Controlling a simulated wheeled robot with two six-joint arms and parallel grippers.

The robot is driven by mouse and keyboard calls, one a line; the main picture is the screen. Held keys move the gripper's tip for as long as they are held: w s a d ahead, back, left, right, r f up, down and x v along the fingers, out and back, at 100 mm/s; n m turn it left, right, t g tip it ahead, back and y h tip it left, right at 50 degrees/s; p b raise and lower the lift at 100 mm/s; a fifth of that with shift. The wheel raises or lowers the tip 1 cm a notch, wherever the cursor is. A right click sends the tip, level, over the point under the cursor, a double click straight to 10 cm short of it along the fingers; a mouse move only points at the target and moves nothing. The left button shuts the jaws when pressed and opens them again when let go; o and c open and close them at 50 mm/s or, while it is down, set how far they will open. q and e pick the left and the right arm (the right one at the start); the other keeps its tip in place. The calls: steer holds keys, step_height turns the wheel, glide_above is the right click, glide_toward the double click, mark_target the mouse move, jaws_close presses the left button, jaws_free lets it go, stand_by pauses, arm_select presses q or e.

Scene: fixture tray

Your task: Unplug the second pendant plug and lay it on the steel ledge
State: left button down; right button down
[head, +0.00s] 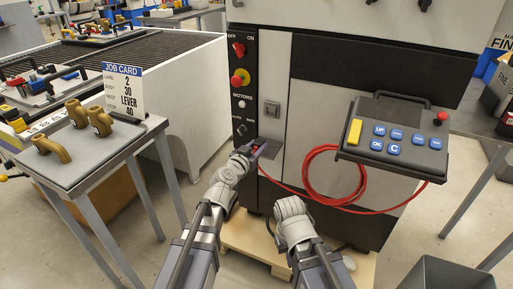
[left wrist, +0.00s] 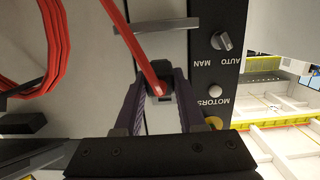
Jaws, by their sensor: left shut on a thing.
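My left gripper (head: 258,148) is shut on the plug, in front of the cabinet and close to the steel ledge (head: 272,151). In the left wrist view the dark plug (left wrist: 158,76) sits between the two purple fingers, its red cable (left wrist: 136,48) leading away past the grey ledge (left wrist: 185,27). I cannot tell whether the plug touches the ledge. A grey square socket (head: 270,109) is on the cabinet above the gripper, apart from it.
The black switch panel (head: 241,75) with red knobs is left of the socket. A metal table (head: 90,160) with brass parts and a job card (head: 124,90) stands at the left. A grey bin (head: 450,275) is at the lower right.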

mark_target(263, 139)
arm_select(q)
steer(key=shift+b+x, duration=0.3)
steer(key=shift+x, duration=2.5)
steer(key=shift+f+b, duration=1.25)
steer(key=shift+b, duration=0.05)
steer(key=shift+c, duration=2.1)
jaws_free()
steer(key=p+v, duration=0.1)
steer(key=v, duration=0.7)
